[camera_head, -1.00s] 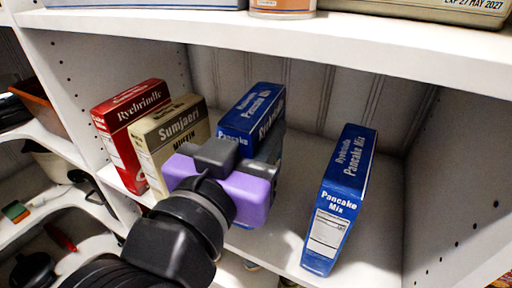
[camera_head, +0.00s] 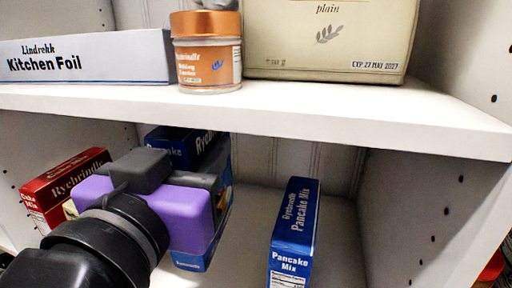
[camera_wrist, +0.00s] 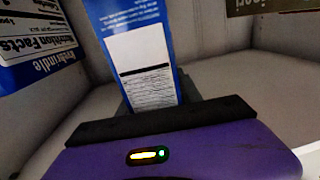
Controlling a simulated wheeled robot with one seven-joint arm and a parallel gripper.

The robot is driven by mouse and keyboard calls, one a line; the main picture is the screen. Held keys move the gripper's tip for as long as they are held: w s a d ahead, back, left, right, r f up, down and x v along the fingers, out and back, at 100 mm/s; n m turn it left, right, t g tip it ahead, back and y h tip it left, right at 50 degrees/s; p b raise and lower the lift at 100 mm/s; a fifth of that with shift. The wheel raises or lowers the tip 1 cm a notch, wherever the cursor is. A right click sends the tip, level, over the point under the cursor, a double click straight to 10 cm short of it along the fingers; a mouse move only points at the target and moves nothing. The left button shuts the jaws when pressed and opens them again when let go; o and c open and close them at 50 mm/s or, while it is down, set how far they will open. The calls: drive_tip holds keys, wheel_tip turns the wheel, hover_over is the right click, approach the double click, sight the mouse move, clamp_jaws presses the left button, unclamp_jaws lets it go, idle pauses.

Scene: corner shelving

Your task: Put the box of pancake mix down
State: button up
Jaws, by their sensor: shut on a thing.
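My gripper (camera_head: 183,180), with its purple body, is shut on a blue box of pancake mix (camera_head: 172,148) inside the lower shelf bay. The box stands roughly upright, and its top and right side show past the gripper. In the wrist view the held box (camera_wrist: 130,30) shows its white label side, with the jaws across its lower part in the picture. Whether its base touches the shelf is hard to tell. A second blue pancake mix box (camera_head: 296,225) stands apart to the right. It also shows at the left of the wrist view (camera_wrist: 40,45).
A red Ryebrindle box (camera_head: 62,185) stands left of my gripper. The upper shelf board (camera_head: 270,115) runs above, bearing a kitchen foil box (camera_head: 85,58), a copper-lidded jar (camera_head: 207,55) and a large beige box (camera_head: 330,40). Shelf floor between the two blue boxes looks clear.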

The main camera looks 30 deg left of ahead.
drive_tip(key=shift+s, duration=0.1)
drive_tip(key=s+a+f+n+y+b, duration=0.1)
drive_tip(key=s+f+b, duration=0.1)
drive_tip(key=s, duration=0.4)
drive_tip(key=s+a+f+b, duration=0.2)
drive_tip(key=s, duration=0.4)
drive_tip(key=s+d+f+m+h, duration=0.2)
drive_tip(key=s+d, duration=0.3)
drive_tip(key=d, duration=0.2)
drive_tip(key=shift+h, duration=0.3)
drive_tip(key=p+x, duration=0.2)
drive_tip(key=x, duration=1.5)
drive_tip(key=shift+w+r+p, duration=0.15)
drive_tip(key=shift+w+p, duration=0.15)
drive_tip(key=shift+p, duration=0.05)
drive_tip(key=shift+a+f+p, duration=0.1)
drive_tip(key=shift+f+p, duration=0.25)
drive_tip(key=shift+f, duration=1.5)
